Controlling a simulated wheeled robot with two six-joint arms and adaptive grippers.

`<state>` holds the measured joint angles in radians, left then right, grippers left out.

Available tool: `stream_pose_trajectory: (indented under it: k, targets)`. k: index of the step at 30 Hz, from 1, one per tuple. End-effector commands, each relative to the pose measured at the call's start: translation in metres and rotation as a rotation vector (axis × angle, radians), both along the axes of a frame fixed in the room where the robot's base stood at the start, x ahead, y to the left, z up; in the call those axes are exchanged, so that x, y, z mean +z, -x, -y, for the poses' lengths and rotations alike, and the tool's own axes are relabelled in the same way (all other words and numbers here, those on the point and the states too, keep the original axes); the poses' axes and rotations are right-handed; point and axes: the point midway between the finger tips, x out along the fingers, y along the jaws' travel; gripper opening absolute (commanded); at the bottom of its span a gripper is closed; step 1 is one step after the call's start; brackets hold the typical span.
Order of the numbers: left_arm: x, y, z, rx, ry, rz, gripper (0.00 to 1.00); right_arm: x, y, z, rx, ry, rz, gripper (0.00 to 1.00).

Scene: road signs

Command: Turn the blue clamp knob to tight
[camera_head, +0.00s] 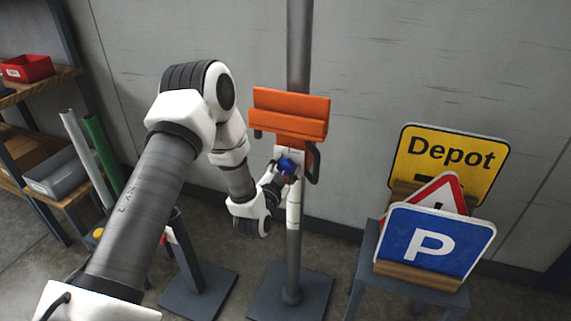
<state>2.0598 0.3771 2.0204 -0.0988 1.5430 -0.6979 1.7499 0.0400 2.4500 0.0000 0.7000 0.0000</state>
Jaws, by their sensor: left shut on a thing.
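The blue clamp knob (287,166) sits on a white plate just below the orange clamp bracket (290,114) on the grey post. My left gripper (280,178) is shut on the knob, reaching it from the lower left. The gripper's fingers cover part of the knob, and any marking on it is too small to read. A dark handle (313,163) hangs at the right of the bracket. My right gripper is not in view.
The post (298,45) stands on a flat dark base (290,292). At the right, a stand holds a yellow Depot sign (447,160), a red-edged triangle sign (440,195) and a blue P sign (433,243). A shelf with a red bin (27,68) is at the left.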

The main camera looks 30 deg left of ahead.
Motion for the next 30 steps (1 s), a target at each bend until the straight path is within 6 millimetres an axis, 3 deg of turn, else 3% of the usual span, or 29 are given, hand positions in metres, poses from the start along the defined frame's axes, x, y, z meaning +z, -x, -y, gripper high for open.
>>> stream_pose_trajectory:
  k: [21,22,23,24,30]
  targets:
    - [0.004,-0.0016,-0.0009,0.002,-0.085,-0.01,0.14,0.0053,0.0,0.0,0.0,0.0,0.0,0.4]
    - [0.004,-0.0015,-0.0009,0.002,-0.085,-0.01,0.59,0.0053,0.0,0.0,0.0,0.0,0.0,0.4]
    - [0.0038,-0.0015,-0.0008,0.002,-0.085,-0.01,0.7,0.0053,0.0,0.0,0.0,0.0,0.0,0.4]
    - [0.0035,-0.0013,-0.0007,0.002,-0.085,-0.011,0.74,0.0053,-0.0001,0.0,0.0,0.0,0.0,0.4]
    - [0.0018,-0.0006,-0.0004,0.001,-0.084,-0.015,0.74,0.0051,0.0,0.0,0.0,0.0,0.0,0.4]
